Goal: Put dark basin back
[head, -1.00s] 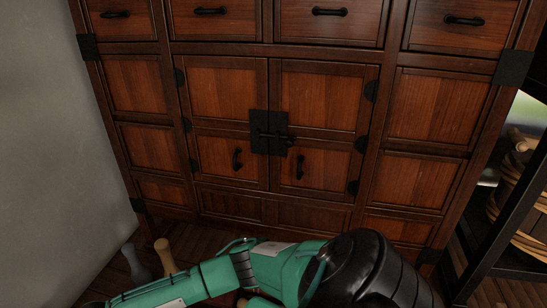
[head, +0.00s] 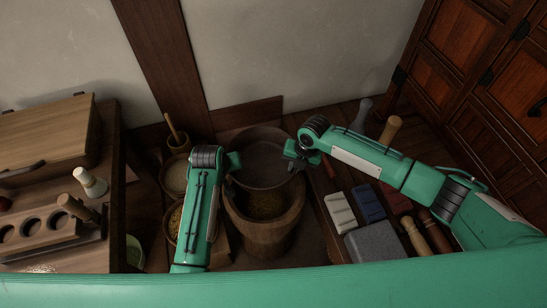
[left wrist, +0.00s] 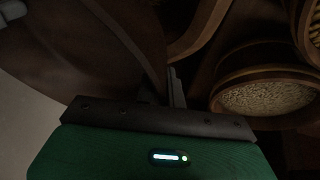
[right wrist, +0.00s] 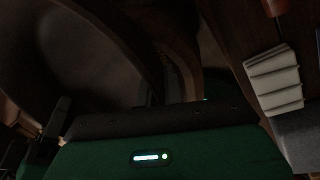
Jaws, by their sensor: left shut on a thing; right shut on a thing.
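The dark basin (head: 262,165) is a wide, round, dark brown vessel in the middle of the head view, apparently empty. It is behind and partly above a wooden tub (head: 270,238) with grain inside. My left gripper (head: 231,167) is shut on the basin's left rim, and my right gripper (head: 292,157) is shut on its right rim. In the left wrist view the basin's dark wall (left wrist: 90,55) fills the upper left. In the right wrist view its wall (right wrist: 80,50) also fills the upper left. I cannot tell whether its underside touches anything.
Bowls of grain (head: 174,176) stand left of the tub. Several blocks (head: 370,203) and a grey slab (head: 376,243) lie to the right. A wooden cabinet (head: 478,75) stands at right. A bench with a board (head: 45,130) is at left. The pale wall is close behind.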

